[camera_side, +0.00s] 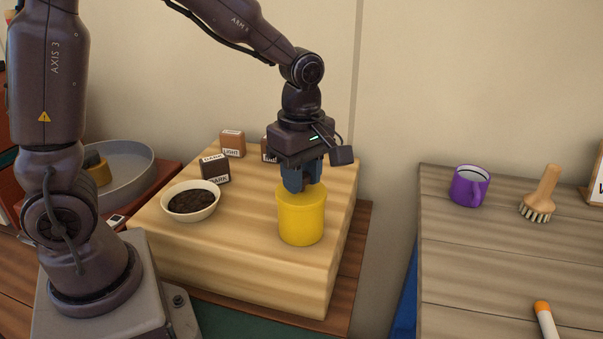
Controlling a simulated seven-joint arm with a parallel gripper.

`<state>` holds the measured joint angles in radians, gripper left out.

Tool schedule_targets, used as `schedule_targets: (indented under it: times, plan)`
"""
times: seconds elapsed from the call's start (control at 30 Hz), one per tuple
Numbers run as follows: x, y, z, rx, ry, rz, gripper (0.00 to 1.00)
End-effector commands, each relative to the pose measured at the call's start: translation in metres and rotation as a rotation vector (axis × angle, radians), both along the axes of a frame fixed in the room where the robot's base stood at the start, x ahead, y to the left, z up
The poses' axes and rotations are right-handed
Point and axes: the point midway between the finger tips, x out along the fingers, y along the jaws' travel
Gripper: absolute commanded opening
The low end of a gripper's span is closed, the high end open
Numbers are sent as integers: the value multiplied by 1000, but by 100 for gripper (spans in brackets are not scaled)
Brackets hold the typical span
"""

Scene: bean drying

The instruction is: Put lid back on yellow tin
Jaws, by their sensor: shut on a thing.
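The yellow tin (301,227) stands upright near the right edge of a pale wooden block. A yellow lid (284,193) shows at the top of the tin, under my gripper's fingers. My gripper (303,187) points straight down over the tin and is shut on the lid; the fingers hide the part they grip. The lid lies level over the tin's mouth, in line with the tin's wall. I cannot tell whether it is fully seated or a hair above the rim.
A white bowl (191,213) of dark beans sits left of the tin on the wooden block (240,261). Small labelled blocks (215,169) stand behind. A grey pan (136,177) is at far left.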

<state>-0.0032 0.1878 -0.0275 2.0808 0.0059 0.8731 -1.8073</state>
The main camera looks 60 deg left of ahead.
Motion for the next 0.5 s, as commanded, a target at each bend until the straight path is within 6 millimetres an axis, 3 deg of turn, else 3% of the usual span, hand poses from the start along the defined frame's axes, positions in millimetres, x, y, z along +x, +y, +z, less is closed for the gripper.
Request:
schedule_targets:
  times: [0.4, 0.43, 0.5]
  plan:
    - [0, 0, 0, 0, 0, 0, 7]
    - [0, 0, 0, 0, 0, 0, 34]
    - [0, 0, 0, 0, 0, 0, 50]
